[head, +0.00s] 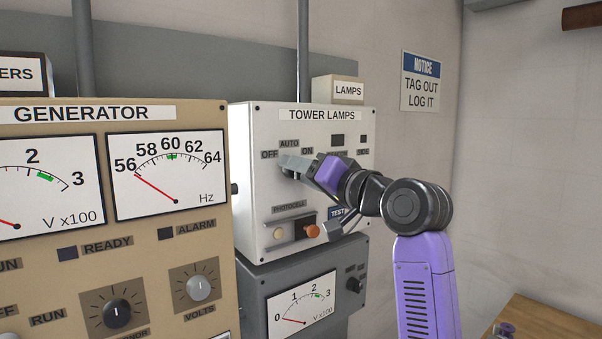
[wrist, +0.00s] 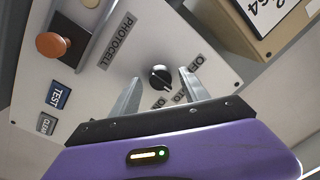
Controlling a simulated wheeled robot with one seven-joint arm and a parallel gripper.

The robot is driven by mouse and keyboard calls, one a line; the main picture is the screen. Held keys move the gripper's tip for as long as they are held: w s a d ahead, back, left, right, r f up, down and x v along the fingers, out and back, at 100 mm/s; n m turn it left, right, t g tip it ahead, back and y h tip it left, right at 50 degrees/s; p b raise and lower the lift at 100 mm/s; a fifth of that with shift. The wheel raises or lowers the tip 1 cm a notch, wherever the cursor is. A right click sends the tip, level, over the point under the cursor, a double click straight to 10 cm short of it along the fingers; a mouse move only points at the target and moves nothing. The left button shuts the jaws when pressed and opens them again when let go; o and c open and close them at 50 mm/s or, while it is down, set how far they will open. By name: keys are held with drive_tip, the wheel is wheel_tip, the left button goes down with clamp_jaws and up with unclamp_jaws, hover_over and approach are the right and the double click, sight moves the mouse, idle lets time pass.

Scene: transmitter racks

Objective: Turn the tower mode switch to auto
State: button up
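The tower mode switch is a round black knob (wrist: 159,77) on the white TOWER LAMPS panel (head: 260,190). OFF, AUTO and ON labels (head: 289,144) sit above it in the head view. A pale mark shows on the knob in the wrist view, but its exact setting is hard to read. My gripper (wrist: 158,80) is open, with one finger on each side of the knob and a visible gap to each. In the head view my gripper (head: 287,164) is at the panel and largely hides the knob. The fingers partly cover the labels in the wrist view.
An orange button (head: 312,231) and a blue TEST label (head: 338,212) are low on the same panel, below my wrist. The tan GENERATOR cabinet (head: 120,270) stands close on the left. A grey meter box (head: 255,300) is below.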

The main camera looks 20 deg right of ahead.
drive_tip(key=b+v, duration=0.2)
drive_tip(key=v, duration=0.5)
drive_tip(key=shift+s+b, duration=0.35)
drive_tip(key=shift+d, duration=0.15)
